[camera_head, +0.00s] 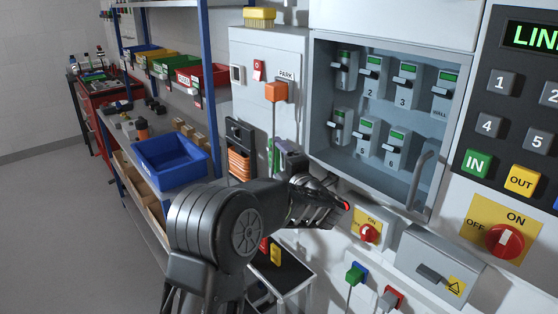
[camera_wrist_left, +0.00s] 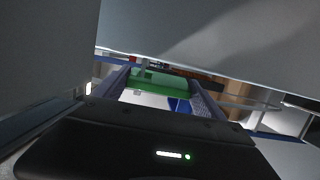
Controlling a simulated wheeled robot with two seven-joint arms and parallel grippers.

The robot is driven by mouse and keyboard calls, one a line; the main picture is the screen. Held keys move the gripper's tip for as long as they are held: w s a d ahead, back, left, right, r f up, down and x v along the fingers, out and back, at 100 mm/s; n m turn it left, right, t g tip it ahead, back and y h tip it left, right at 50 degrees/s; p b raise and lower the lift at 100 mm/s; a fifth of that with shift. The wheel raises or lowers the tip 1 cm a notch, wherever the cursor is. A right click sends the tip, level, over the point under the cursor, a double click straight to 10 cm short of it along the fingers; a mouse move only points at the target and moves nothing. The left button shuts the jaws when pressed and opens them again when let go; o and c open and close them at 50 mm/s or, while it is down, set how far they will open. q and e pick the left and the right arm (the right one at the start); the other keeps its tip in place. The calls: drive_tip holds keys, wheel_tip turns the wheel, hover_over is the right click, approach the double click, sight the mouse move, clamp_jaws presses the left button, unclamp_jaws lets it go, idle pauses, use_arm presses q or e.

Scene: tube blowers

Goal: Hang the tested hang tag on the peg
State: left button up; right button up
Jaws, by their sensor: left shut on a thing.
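My left gripper (camera_head: 282,158) is in front of the grey wall cabinet, left of the open box of switches. In the left wrist view its two fingers (camera_wrist_left: 160,84) are closed on a green-topped thing with a white part below, which I take to be the hang tag (camera_wrist_left: 163,80). In the head view only a small green piece of the tag (camera_head: 273,152) shows beside the fingers; the rest is hidden. I cannot pick out the peg for certain in either view. My right gripper is not in view.
The orange PARK plug (camera_head: 277,91) hangs with its cord just above the gripper. A blue bin (camera_head: 168,158) stands on the shelf at left. Grey surfaces crowd the left wrist view.

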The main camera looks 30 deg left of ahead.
use_arm(q)
drive_tip(key=o, duration=1.4)
drive_tip(key=shift+d, duration=0.1)
drive_tip(key=b+v, duration=0.1)
drive_tip(key=v, duration=0.6)
drive_tip(key=shift+s+d, duration=0.25)
drive_tip(key=shift+d, duration=0.05)
